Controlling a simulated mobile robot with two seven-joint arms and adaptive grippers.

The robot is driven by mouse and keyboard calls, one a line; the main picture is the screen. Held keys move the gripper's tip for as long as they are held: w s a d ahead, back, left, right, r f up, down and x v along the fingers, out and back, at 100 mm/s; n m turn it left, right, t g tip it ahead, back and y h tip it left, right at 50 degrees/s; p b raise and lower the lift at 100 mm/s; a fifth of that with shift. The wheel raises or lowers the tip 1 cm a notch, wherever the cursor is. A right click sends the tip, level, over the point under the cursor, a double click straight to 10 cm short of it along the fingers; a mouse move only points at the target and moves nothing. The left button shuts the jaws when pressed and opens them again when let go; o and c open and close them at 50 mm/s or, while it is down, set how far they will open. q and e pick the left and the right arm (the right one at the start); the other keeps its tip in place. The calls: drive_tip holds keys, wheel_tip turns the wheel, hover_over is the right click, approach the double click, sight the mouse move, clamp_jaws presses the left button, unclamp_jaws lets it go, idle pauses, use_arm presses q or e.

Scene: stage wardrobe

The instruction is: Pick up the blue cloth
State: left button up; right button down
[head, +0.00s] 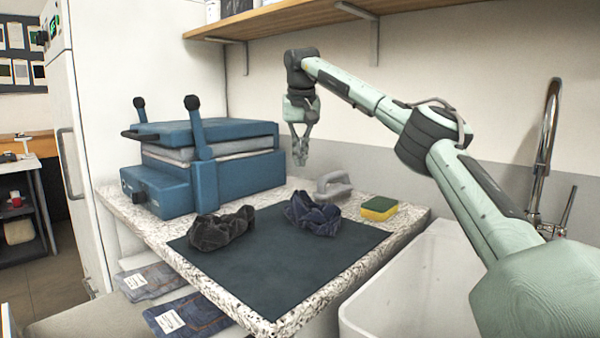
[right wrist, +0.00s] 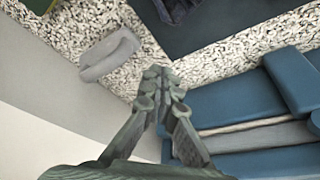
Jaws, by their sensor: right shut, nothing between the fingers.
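A crumpled dark blue cloth (head: 313,216) lies on the back right part of a dark mat (head: 285,268) on the speckled counter. A crumpled black cloth (head: 221,230) lies on the same mat to its left. My right gripper (head: 300,162) hangs fingers down above the back of the counter, behind and above the blue cloth and apart from it. Its fingers are shut and empty. In the right wrist view the shut fingers (right wrist: 160,84) point towards the counter, and a bit of dark blue cloth (right wrist: 178,8) shows at the top edge. My left gripper is not in view.
A blue press (head: 205,165) stands left of my right gripper. A grey handled object (head: 333,188) and a yellow-green sponge (head: 379,208) lie behind the mat. A shelf (head: 265,20) hangs above. A white basin (head: 440,285) is at the right.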

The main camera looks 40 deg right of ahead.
sight(300, 189)
drive_tip(key=x, duration=0.8)
drive_tip(key=shift+d+f, duration=0.1)
drive_tip(key=shift+f, duration=0.3)
drive_tip(key=shift+s+f+b, duration=0.2)
drive_tip(key=shift+f+b, duration=0.05)
drive_tip(key=shift+b, duration=0.2)
drive_tip(key=shift+s+a+r, duration=0.15)
drive_tip(key=shift+s+a, duration=0.55)
drive_tip(key=shift+s, duration=0.05)
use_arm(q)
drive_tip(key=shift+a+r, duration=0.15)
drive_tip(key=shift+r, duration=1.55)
use_arm(e)
drive_tip(key=shift+s+a, duration=0.55)
